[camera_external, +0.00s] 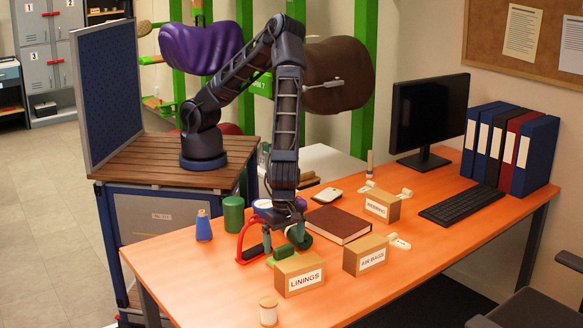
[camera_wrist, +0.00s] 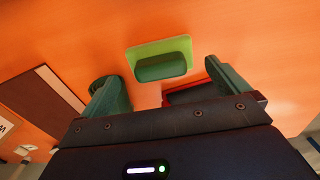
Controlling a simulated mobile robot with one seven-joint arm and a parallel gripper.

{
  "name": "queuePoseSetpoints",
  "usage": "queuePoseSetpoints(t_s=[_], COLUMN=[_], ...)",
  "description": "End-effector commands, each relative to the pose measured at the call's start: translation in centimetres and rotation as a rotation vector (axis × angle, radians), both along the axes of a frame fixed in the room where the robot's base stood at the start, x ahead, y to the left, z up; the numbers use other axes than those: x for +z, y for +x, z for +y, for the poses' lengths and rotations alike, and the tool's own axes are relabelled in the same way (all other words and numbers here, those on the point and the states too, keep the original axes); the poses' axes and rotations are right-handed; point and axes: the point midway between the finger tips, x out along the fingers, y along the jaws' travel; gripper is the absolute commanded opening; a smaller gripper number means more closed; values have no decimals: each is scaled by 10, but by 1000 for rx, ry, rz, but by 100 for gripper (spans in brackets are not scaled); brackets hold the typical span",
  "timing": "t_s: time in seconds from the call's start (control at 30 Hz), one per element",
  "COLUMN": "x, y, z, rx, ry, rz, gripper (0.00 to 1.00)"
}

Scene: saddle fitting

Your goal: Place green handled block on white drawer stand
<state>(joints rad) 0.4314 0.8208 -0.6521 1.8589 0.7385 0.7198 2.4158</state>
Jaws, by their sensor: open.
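The green handled block (camera_external: 284,253) lies on the orange table, behind the box marked LININGS. In the wrist view the block (camera_wrist: 136,56) has a light green base and a darker green raised handle (camera_wrist: 162,68). My gripper (camera_external: 284,240) points down just above it. In the wrist view my gripper (camera_wrist: 165,78) has its two green fingers spread wide, with nothing between them; the block shows just beyond the fingertips. A white surface (camera_external: 338,163) behind the table may be the white drawer stand; my arm and the table hide part of it, and no drawers are visible.
A red-handled tool (camera_external: 241,243) lies close left of my gripper. Boxes marked LININGS (camera_external: 300,275) and AIR BAGS (camera_external: 366,257), a brown book (camera_external: 338,224) and a green canister (camera_external: 234,214) stand around.

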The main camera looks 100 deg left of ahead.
Motion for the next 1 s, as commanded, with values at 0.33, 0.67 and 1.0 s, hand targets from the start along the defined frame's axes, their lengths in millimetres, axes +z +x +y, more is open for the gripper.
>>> queuePoseSetpoints(t_s=[0.33, 0.67, 1.0], x=[-43, -46, -46], y=[-3, -2, -2], z=[2, 2, 2], rx=[-1, 0, 0], ry=[1, 1, 1], rz=[1, 1, 1], gripper=[100, 86, 63])
